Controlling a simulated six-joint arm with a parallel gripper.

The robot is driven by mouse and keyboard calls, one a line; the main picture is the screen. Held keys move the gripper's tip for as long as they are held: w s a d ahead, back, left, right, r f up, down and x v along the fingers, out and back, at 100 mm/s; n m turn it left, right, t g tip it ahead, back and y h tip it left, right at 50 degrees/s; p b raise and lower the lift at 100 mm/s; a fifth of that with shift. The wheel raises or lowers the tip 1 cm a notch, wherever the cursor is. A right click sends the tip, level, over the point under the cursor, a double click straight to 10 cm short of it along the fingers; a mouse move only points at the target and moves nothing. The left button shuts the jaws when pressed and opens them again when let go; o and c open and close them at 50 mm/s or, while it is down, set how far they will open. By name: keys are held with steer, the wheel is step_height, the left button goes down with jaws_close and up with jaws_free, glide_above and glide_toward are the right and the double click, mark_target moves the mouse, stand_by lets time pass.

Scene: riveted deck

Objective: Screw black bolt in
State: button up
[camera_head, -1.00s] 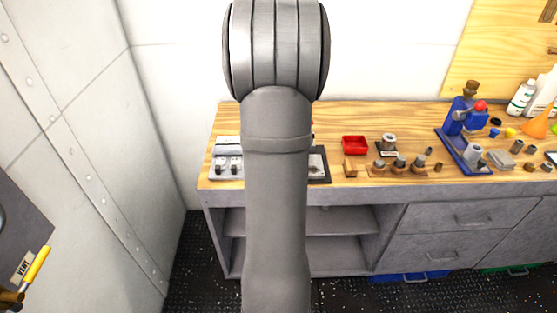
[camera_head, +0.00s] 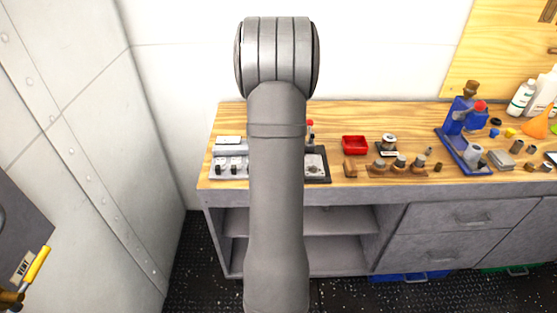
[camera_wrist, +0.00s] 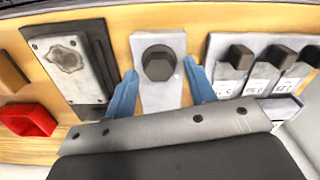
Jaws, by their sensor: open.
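The black bolt (camera_wrist: 158,62) shows in the wrist view as a dark hexagonal head on a light grey plate (camera_wrist: 172,98). My gripper (camera_wrist: 160,82) is open, with one blue finger on each side of the bolt and a gap to both. I cannot tell how high the fingertips are above the plate, or how far the bolt stands out of it. In the head view my own arm hides the bolt and the gripper.
Beside the plate are a panel with several black switches (camera_wrist: 240,56) and a grey block on a dark base (camera_wrist: 72,58). A red tray (camera_head: 355,145) and a wooden holder with several knobs (camera_head: 399,167) stand on the bench. A blue vise-like tool (camera_head: 459,120) stands farther right.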

steer(key=shift+c, duration=0.4)
steer(key=c, duration=0.9)
steer(key=shift+m, duration=0.3)
steer(key=m, duration=0.3)
steer(key=shift+d+m, duration=0.1)
steer(key=shift+m, duration=0.3)
steer(key=m, duration=0.4)
steer(key=shift+m, duration=0.3)
steer(key=m, duration=0.4)
steer(key=shift+d+r, duration=0.1)
steer(key=shift+d, duration=0.05)
steer(key=shift+m, duration=2.2)
